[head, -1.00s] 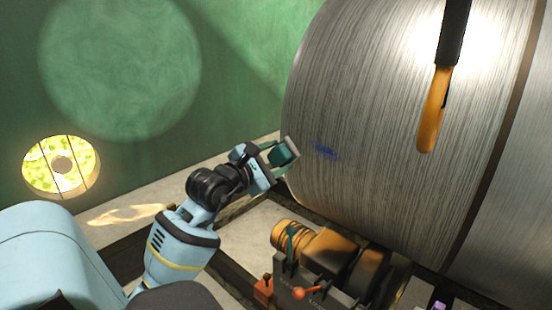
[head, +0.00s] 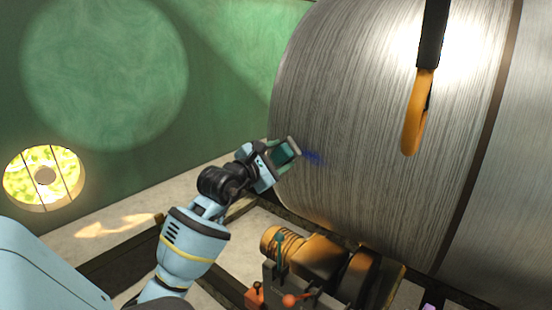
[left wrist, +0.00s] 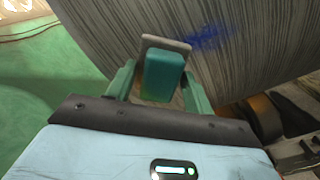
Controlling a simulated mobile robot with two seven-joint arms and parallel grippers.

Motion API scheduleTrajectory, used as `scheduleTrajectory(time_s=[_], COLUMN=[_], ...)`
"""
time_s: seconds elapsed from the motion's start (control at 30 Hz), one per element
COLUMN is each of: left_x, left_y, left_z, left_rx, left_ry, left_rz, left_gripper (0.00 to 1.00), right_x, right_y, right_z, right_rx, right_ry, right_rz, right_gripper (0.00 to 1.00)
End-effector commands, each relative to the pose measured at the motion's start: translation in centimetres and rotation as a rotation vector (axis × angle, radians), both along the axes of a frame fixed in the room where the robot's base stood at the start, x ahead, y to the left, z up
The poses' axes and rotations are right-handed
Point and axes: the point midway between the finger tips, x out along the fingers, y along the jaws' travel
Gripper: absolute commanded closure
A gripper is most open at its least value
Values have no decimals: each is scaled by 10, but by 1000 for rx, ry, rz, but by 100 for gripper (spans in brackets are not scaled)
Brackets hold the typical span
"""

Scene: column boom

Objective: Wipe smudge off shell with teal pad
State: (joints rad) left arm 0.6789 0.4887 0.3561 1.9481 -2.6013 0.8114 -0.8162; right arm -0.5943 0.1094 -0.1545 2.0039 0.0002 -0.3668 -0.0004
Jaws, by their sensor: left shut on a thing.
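The shell (head: 370,120) is a large brushed-metal cylinder filling the right of the head view. A blue smudge (head: 313,157) marks its lower left side; the smudge also shows in the left wrist view (left wrist: 206,40). My left gripper (head: 284,155) is shut on the teal pad (head: 283,154), just left of the smudge. In the left wrist view the teal pad (left wrist: 163,77) sits between the fingers, with a pale grey plate at its far end, close to the shell. I cannot tell whether it touches. My right gripper is not in view.
A roller support with an orange-brown roller (head: 310,255) and small levers stands below the shell. A black hanging bar with an orange hook (head: 417,112) hangs before the shell. A green wall (head: 110,180) with a round window (head: 44,178) stands at left.

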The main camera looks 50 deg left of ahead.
Motion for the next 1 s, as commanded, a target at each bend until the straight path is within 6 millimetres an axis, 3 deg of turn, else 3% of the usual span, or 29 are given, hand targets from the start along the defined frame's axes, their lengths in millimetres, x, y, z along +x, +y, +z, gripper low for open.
scheduleTrajectory(time_s=[1.0], left_x=[9], left_y=[1], left_z=[0], left_rx=[-1], left_ry=[-1], left_rz=[-1], left_gripper=[66], right_x=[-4], right_y=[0], right_z=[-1], right_rx=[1], right_ry=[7], right_rz=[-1], right_gripper=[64])
